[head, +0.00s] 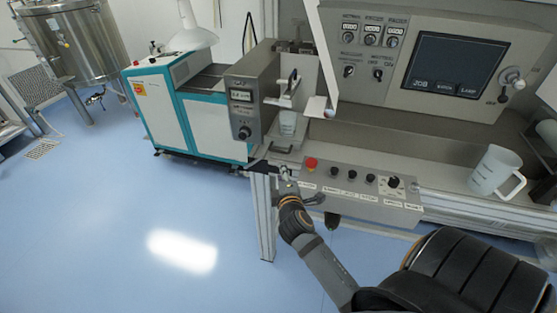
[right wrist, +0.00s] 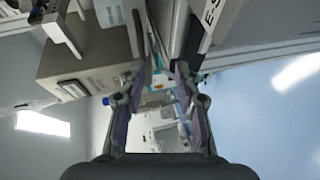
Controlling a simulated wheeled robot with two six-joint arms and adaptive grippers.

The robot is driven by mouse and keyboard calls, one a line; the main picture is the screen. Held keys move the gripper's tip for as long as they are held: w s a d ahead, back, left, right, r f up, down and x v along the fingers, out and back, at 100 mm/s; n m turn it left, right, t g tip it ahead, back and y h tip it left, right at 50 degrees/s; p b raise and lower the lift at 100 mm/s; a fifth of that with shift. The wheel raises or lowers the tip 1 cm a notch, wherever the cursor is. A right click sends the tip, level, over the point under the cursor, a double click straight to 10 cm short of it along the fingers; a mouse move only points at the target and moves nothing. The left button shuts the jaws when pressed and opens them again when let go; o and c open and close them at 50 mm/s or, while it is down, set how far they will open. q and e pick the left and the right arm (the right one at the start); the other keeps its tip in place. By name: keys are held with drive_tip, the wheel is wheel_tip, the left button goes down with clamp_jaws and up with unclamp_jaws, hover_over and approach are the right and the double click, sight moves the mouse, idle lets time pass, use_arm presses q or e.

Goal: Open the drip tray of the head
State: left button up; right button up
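The head (head: 243,112) is a grey box with a small display and a dark knob, at the left end of the grey machine. A white angled piece (head: 315,107) sticks out at its right side. My right gripper (head: 284,172) is just below and in front of the head, at the left end of the button panel. In the right wrist view its two fingers (right wrist: 160,80) are apart with nothing held between them. My left gripper is out of view.
The button panel (head: 345,190) with a red button lies right of my gripper. A metal post (head: 262,215) stands below it. A white and teal cabinet (head: 180,115) is at the left. A jug (head: 495,172) stands at the right. The blue floor at front left is clear.

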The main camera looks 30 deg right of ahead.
sight(279, 152)
drive_tip(key=w+d, duration=0.1)
drive_tip(key=w, duration=0.2)
drive_tip(key=w+d+p, duration=0.1)
drive_tip(key=w+d, duration=0.1)
drive_tip(key=w, duration=0.1)
drive_tip(key=w+d, duration=0.2)
drive_tip(key=w, duration=0.1)
drive_tip(key=shift+r, duration=0.3)
drive_tip(key=shift+a, duration=0.1)
clamp_jaws()
